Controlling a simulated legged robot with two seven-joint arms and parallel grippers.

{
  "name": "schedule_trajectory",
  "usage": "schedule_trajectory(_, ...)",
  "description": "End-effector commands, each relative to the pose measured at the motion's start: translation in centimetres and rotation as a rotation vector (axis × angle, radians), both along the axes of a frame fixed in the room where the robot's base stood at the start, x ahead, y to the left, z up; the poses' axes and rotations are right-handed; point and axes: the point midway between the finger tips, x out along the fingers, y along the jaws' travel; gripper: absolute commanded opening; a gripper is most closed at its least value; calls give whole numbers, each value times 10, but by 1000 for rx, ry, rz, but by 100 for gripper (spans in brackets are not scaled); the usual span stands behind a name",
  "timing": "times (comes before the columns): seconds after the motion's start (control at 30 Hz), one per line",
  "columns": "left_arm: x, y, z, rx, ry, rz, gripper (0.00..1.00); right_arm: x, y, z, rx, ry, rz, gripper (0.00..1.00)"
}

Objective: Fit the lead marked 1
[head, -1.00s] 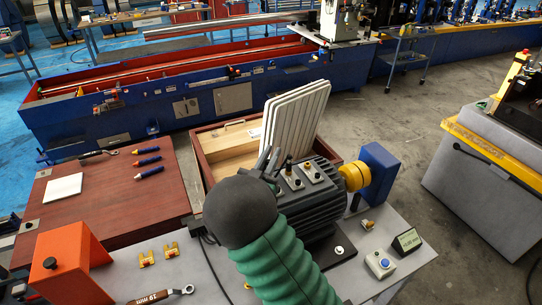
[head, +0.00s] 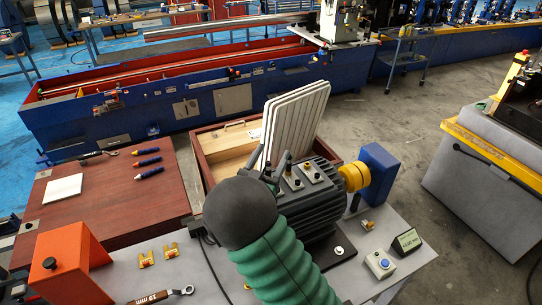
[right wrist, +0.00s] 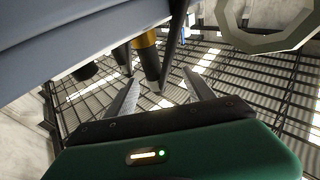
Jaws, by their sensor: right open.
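The grey ribbed motor (head: 318,212) stands on the bench, with small brass and black terminals (head: 311,172) on its top plate. My right gripper (head: 277,168) is at the plate's left edge, partly hidden behind my dark wrist. In the right wrist view my right gripper (right wrist: 162,88) is open, its two fingers apart. A dark cylinder with a brass band (right wrist: 148,58) hangs just beyond and between the fingertips; contact cannot be told. More dark rods hang beside it. No mark 1 can be read on any lead. My left gripper is not in view.

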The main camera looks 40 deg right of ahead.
Motion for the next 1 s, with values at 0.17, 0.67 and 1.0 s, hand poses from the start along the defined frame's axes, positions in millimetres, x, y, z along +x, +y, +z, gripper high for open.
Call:
schedule_trajectory(0.17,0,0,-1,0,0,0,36,0,1,-6,6,14,3,63)
schedule_trajectory(0.67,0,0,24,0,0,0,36,-1,0,29,3,6,1,63)
schedule_trajectory(1.0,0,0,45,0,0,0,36,-1,0,59,1,2,1,63)
